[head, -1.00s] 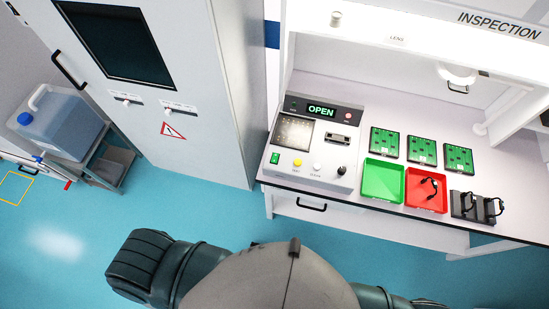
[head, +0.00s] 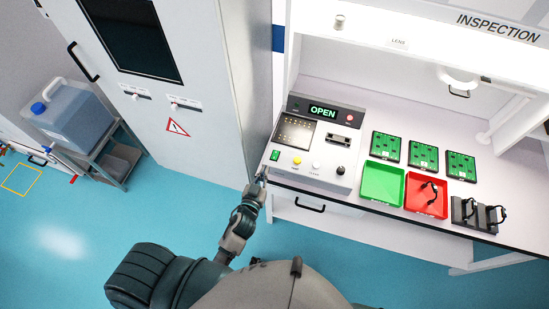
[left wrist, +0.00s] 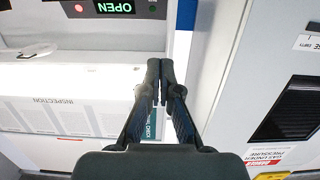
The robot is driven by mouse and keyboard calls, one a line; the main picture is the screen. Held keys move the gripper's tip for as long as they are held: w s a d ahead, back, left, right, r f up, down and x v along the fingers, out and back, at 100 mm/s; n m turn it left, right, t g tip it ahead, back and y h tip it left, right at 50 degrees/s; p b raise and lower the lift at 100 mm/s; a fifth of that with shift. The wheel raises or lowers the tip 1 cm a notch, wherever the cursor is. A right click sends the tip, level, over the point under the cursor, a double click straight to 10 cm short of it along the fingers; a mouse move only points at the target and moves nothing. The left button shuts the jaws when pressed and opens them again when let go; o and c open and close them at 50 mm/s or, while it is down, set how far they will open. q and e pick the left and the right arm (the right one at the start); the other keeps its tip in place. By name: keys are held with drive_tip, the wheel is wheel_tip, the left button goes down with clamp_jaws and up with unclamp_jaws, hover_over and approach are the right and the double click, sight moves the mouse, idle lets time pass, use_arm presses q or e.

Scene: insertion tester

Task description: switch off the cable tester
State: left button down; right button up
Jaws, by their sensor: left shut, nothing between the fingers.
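The cable tester (head: 316,172) is a pale box at the left end of the bench. Its dark top panel has a lit green OPEN display (head: 323,111) and a red button (head: 349,118). A small green switch (head: 275,155) sits at its front left corner, with yellow, white and black knobs to the right. My left gripper (head: 262,174) is shut and empty, just left of and below the green switch, by the bench's front left corner. In the left wrist view its closed fingers (left wrist: 160,72) point up the picture, and the OPEN display (left wrist: 114,7) shows at the top. My right gripper is out of view.
A tall grey cabinet (head: 200,85) stands close to the left of the tester. Right of it are green boards (head: 385,146), a green tray (head: 382,185), a red tray (head: 426,195) and a black cable holder (head: 477,216). The floor in front is clear.

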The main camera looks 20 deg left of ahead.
use_arm(q)
hover_over(275, 157)
drive_tip(key=s, duration=0.1)
drive_tip(key=shift+a+f+p, duration=0.15)
drive_tip(key=shift+f+p, duration=0.3)
drive_tip(key=f, duration=0.1)
drive_tip(key=f+b, duration=0.1)
drive_tip(key=f, duration=0.1)
drive_tip(key=shift+w, duration=0.35)
drive_tip(key=shift+a+f, duration=0.1)
drive_tip(key=shift+f, duration=0.2)
drive_tip(key=shift+d+f, duration=0.2)
drive_tip(key=shift+f, duration=0.1)
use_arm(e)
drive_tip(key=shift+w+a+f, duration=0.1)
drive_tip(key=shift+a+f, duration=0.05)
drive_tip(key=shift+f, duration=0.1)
